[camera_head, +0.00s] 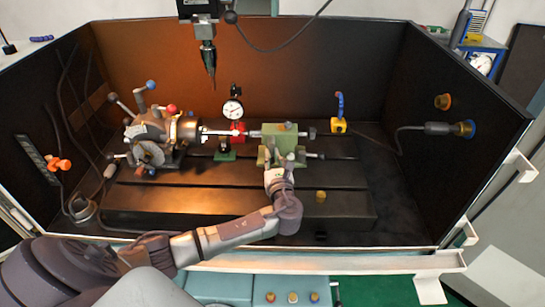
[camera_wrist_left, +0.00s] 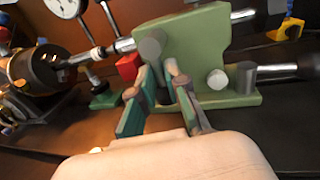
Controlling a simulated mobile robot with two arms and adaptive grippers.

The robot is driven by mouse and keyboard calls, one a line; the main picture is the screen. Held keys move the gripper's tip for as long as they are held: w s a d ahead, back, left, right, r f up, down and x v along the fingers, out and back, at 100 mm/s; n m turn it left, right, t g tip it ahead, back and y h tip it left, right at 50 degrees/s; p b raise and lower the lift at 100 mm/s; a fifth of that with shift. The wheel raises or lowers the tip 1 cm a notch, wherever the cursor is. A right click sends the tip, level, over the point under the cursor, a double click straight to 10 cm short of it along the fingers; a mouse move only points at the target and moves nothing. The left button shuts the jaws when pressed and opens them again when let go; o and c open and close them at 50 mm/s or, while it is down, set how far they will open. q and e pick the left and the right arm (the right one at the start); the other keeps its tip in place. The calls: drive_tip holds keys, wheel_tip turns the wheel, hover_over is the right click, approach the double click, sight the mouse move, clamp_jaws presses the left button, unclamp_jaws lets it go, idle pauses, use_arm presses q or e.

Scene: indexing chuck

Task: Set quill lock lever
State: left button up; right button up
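The green tailstock (camera_head: 278,131) stands on the dark machine bed; it fills the upper middle of the left wrist view (camera_wrist_left: 200,40). A grey round knob (camera_wrist_left: 150,44) sticks out of its near side, and a silver bolt (camera_wrist_left: 217,79) sits lower right. I cannot tell surely which part is the quill lock lever. My left gripper (camera_head: 281,163) is close in front of the tailstock. My right gripper is not in view.
The indexing head with its chuck (camera_head: 160,135) stands left, with a bar running to the tailstock. A dial gauge (camera_head: 232,109) stands behind the bar, and a spindle tool (camera_head: 208,60) hangs above. A small brass knob (camera_head: 320,196) sits right of my wrist. Dark walls enclose the bed.

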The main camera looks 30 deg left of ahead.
use_arm(q)
clamp_jaws()
